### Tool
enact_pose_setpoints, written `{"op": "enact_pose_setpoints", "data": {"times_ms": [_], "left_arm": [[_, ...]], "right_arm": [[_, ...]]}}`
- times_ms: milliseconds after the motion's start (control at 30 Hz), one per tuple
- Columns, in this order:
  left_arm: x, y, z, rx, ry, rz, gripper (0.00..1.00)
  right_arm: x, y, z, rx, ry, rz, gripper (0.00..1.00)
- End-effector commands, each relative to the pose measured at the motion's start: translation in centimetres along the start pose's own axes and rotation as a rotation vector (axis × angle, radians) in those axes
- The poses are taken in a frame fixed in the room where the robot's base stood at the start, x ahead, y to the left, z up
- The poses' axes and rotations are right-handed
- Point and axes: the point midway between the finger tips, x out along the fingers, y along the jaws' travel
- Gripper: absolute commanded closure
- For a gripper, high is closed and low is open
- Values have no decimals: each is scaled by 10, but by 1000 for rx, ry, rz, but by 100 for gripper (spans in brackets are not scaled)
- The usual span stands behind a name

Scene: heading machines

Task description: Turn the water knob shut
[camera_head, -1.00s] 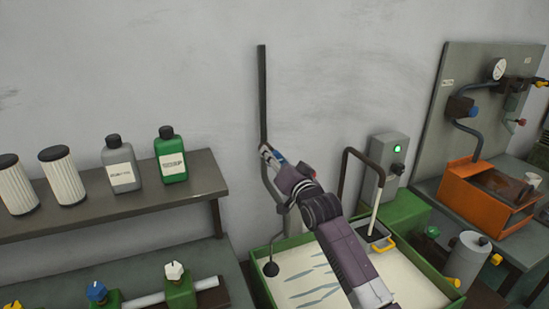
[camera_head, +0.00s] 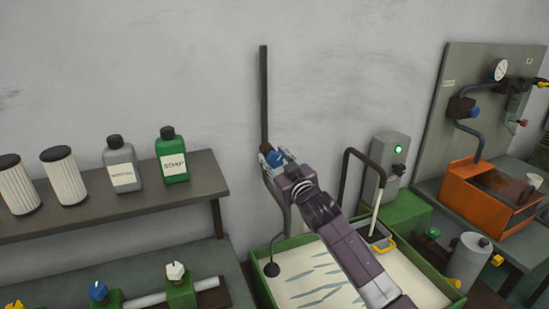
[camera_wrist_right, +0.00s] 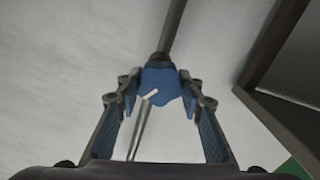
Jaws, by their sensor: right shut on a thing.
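The blue water knob (camera_wrist_right: 160,84) sits on a vertical dark pipe (camera_head: 263,95) on the wall, above the green-rimmed basin (camera_head: 258,286). A white mark on the knob's face lies slanted in the right wrist view. My right gripper (camera_head: 275,160) reaches the knob from the lower right. In the right wrist view its two fingertips (camera_wrist_right: 158,82) are closed against both sides of the knob. In the head view the gripper hides most of the knob. My left gripper is not in view.
A shelf (camera_head: 110,198) at left holds a green soap bottle (camera_head: 172,158), a grey bottle (camera_head: 121,167) and white cylinders. A bent dark pipe (camera_head: 346,175) and a grey box with a green light (camera_head: 386,168) stand to the right of my arm. Other blue knobs (camera_head: 97,291) are elsewhere.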

Motion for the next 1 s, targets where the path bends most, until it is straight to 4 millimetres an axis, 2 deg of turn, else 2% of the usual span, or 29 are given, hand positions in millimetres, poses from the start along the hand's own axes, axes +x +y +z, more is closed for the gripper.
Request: {"op": "enact_pose_setpoints", "data": {"times_ms": [500, 800, 1000], "left_arm": [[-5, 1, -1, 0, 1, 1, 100], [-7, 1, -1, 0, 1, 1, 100], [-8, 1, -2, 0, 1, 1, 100]], "right_arm": [[0, -1, 1, -455, -2, 1, 89], [0, -3, 2, -610, -2, 0, 89], [0, -3, 2, -655, -1, 0, 89]]}}
